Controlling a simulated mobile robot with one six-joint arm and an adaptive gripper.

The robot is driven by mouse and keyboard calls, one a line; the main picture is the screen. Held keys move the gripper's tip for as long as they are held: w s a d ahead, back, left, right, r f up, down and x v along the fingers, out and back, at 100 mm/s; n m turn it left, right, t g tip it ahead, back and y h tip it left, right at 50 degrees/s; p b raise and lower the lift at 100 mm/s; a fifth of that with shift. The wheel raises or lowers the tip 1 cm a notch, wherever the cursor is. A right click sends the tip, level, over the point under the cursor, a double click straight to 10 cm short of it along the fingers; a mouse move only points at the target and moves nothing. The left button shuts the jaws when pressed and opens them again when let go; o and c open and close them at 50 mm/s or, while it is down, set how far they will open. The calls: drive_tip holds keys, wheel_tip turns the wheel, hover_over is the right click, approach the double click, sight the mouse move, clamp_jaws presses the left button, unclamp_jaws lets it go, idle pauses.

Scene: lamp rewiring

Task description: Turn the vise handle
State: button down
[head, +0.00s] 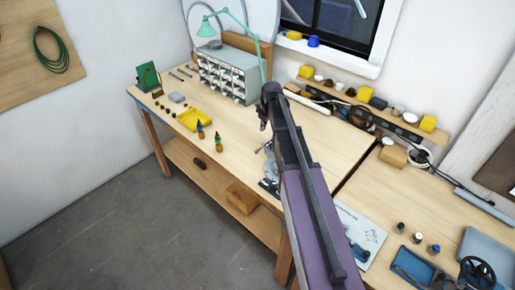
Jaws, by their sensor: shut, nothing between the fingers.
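A grey metal vise (269,184) appears to be mounted at the front edge of the wooden workbench, left of my arm. My arm hides part of it, and its handle cannot be made out clearly. My gripper (263,124) is at the far end of my arm, small and dark, above the bench top and farther back than the vise. It is shut and empty, apart from the vise.
A grey drawer cabinet (228,75) and a green lamp (207,27) stand at the back. A black handwheel (477,271) is at the lower right.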

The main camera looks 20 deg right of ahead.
sight(257, 150)
drive_tip(key=shift+f, duration=0.15)
drive_tip(key=f+b, duration=0.4)
drive_tip(key=w+a+f+b, duration=0.1)
drive_tip(key=f+b, duration=0.4)
drive_tip(key=w+f+b, duration=0.1)
drive_tip(key=f+b, duration=0.3)
drive_tip(key=shift+a+f+b, duration=0.2)
drive_tip(key=shift+a+b, duration=0.15)
idle(0.7)
idle(0.3)
